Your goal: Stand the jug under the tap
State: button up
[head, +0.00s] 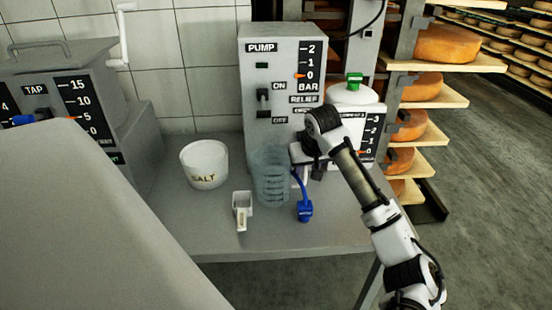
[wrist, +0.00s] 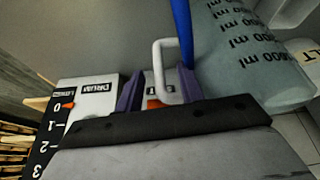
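A clear jug (head: 272,178) with dark graduation marks stands upright on the grey bench, in front of the pump box. In the wrist view the jug (wrist: 262,60) fills the upper right, its ml marks upside down. My gripper (head: 304,160) is just right of the jug. In the wrist view my gripper (wrist: 160,88) has its two purple fingers apart, with a pale loop (wrist: 168,44) between and beyond them; I cannot tell if it touches them. A machine labelled TAP (head: 58,95) stands at the left, with a blue lever (head: 25,119); its spout is not visible.
A white SALT tub (head: 205,164) and a small white scoop (head: 242,208) are left of the jug. A blue hose-like piece (head: 304,205) hangs close to its right. The pump box (head: 280,90) and a white tank (head: 352,97) stand behind. Cheese shelves (head: 425,85) are at the right.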

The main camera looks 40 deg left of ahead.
jog(key=shift+w+a+f, duration=0.1)
jog(key=shift+f, duration=0.3)
grip_shut()
jog(key=shift+r, duration=0.15)
